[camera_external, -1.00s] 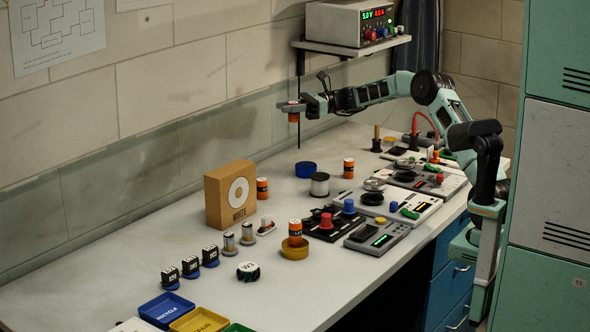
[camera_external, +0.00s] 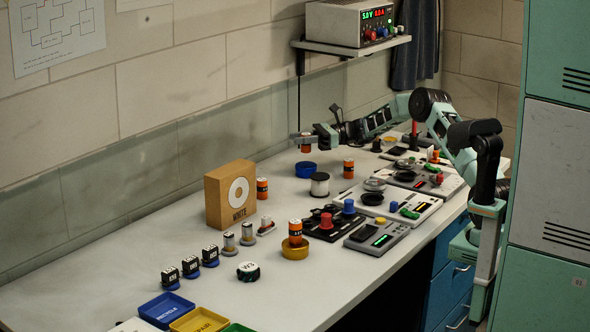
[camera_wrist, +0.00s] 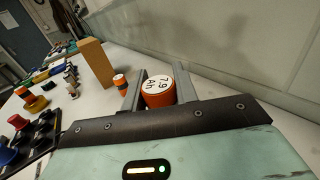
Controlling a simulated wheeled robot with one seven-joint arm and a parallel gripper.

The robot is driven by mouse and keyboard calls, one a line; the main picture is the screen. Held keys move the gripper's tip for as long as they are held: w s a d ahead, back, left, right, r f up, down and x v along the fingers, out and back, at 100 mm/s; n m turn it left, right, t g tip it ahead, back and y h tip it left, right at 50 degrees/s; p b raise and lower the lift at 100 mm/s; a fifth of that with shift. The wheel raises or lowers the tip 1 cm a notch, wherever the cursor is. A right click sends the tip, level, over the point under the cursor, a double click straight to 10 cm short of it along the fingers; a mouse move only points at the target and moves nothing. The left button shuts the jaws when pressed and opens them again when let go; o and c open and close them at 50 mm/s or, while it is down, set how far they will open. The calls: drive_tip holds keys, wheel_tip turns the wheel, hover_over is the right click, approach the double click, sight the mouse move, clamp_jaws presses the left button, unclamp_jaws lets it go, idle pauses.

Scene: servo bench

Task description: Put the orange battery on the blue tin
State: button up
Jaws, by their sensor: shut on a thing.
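My gripper (camera_external: 304,138) is shut on an orange battery (camera_external: 306,148), low over the far part of the bench. In the wrist view the battery (camera_wrist: 158,98) stands upright between the two fingers, its white top marked "7.9 Ah". The blue tin (camera_external: 306,171) sits on the bench just below the held battery in the external view, with a small gap between them in the picture. The tin does not show in the wrist view. Other orange batteries stand by the cardboard box (camera_external: 262,189), right of the white spool (camera_external: 348,168) and on a yellow tin (camera_external: 295,232).
The cardboard box (camera_external: 229,196) stands left of the batteries. A white-and-black spool (camera_external: 319,185) is close in front of the blue tin. Devices with knobs (camera_external: 405,207) line the bench's right side.

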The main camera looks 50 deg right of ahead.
drive_tip(key=shift+f, duration=2)
drive_tip(key=shift+f, duration=0.1)
drive_tip(key=o, duration=1.1)
drive_tip(key=shift+f, duration=0.1)
drive_tip(key=shift+c, duration=0.2)
drive_tip(key=shift+r, duration=0.2)
drive_tip(key=v, duration=1.2)
drive_tip(key=shift+b, duration=0.3)
